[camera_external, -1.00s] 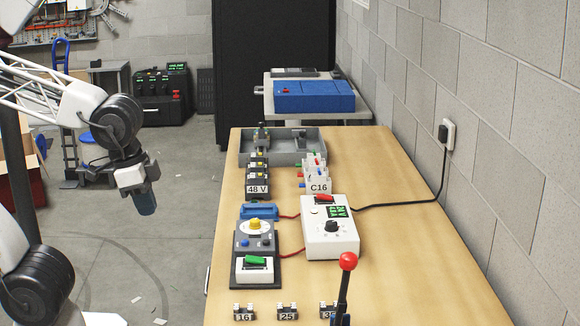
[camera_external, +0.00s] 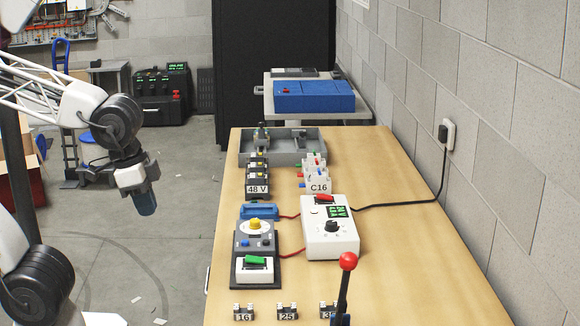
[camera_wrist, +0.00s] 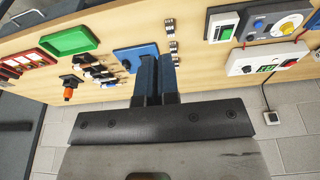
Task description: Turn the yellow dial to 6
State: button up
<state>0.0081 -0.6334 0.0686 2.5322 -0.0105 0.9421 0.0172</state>
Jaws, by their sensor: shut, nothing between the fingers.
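The yellow dial (camera_external: 255,224) sits on a pale round scale at the far end of a dark grey control box on the table. It also shows in the wrist view (camera_wrist: 291,22), near the upper right corner. The scale's numbers are too small to read. My gripper (camera_external: 146,203) hangs in the air left of the table, well apart from the dial. In the wrist view its two dark fingers (camera_wrist: 157,75) are shut together with nothing between them.
Beside the dial's box stands a white box (camera_external: 329,240) with a black knob and green display. A red-knobbed lever (camera_external: 347,262) rises at the front. A blue block (camera_external: 260,211) lies behind the dial. Bare table (camera_external: 420,230) stretches to the right.

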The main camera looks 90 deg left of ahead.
jog(key=o, duration=0.5)
jog(key=shift+w, duration=0.1)
jog(key=shift+c, duration=0.2)
jog(key=o, duration=0.4)
jog(key=shift+w+a+r, duration=0.1)
jog(key=shift+w+a, duration=0.3)
jog(key=shift+w, duration=0.15)
jog(key=shift+o, duration=0.2)
jog(key=n+g+h, duration=0.3)
jog(key=n+g, duration=0.3)
jog(key=n, duration=0.3)
send_over(255, 220)
jog(key=w+a, duration=0.3)
notch_tip(255, 220, down, 14)
jog(key=r, duration=0.1)
jog(key=shift+s+d+f, duration=0.2)
jog(key=shift+s+f, duration=0.05)
jog(key=shift+f, duration=0.2)
jog(key=shift+x, duration=3.8)
